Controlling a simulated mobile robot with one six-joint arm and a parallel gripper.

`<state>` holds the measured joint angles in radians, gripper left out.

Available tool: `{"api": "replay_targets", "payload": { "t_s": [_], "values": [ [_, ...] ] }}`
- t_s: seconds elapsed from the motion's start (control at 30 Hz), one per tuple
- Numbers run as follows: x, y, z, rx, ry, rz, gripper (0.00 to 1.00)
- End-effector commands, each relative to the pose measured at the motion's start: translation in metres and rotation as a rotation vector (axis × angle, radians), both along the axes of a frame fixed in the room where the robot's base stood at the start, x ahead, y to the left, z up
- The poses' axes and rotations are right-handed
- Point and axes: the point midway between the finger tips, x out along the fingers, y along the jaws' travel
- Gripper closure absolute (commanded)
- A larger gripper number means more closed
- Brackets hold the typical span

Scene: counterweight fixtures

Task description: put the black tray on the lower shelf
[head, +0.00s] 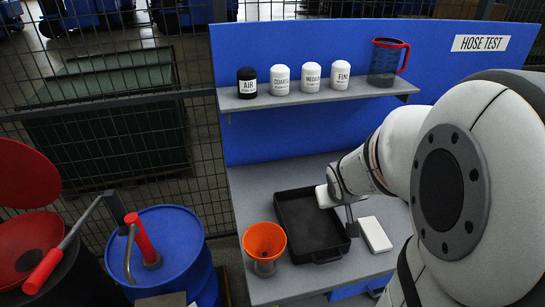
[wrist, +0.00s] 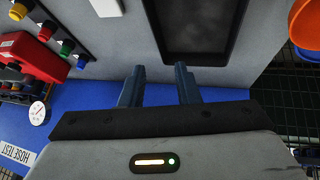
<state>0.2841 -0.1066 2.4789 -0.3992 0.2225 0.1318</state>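The black tray (head: 310,257) lies flat on the grey bench top (head: 262,195) in the head view. It also shows at the top of the wrist view (wrist: 150,12). My gripper (head: 340,207) is at the tray's right side, partly hidden by my arm. In the wrist view my gripper's two fingers (wrist: 160,68) are apart with nothing visible between them, close to the tray's edge. I cannot tell whether a finger touches it. One grey shelf (head: 235,102) is on the blue panel above the bench. No shelf below the bench is clearly visible.
An orange funnel (head: 264,240) on a clear jar stands left of the tray; a white block (head: 375,234) lies to its right. Several labelled canisters (head: 311,78) and a red-handled jug (head: 384,62) occupy the shelf. A blue drum (head: 170,245) stands left of the bench.

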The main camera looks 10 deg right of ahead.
Motion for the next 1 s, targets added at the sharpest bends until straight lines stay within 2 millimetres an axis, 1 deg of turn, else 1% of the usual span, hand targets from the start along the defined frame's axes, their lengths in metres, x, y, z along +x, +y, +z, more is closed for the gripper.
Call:
{"api": "replay_targets", "payload": {
  "t_s": [0.03,0.1,0.2,0.3,0.4,0.5,0.63,0.8,1.0],
  "values": [
    [0.010,-0.016,-0.016,-0.002,-0.012,0.004,0.71],
    [0.024,-0.033,-0.035,0.003,-0.054,0.028,0.71],
    [0.038,-0.050,-0.063,0.033,-0.111,0.067,0.71],
    [0.045,-0.059,-0.087,0.084,-0.162,0.105,0.71],
    [0.047,-0.061,-0.105,0.136,-0.207,0.134,0.71],
    [0.048,-0.062,-0.115,0.174,-0.238,0.150,0.71],
    [0.051,-0.061,-0.123,0.198,-0.255,0.161,0.71],
    [0.063,-0.060,-0.135,0.201,-0.258,0.164,0.71],
    [0.075,-0.061,-0.145,0.200,-0.258,0.164,0.71]
  ]
}}
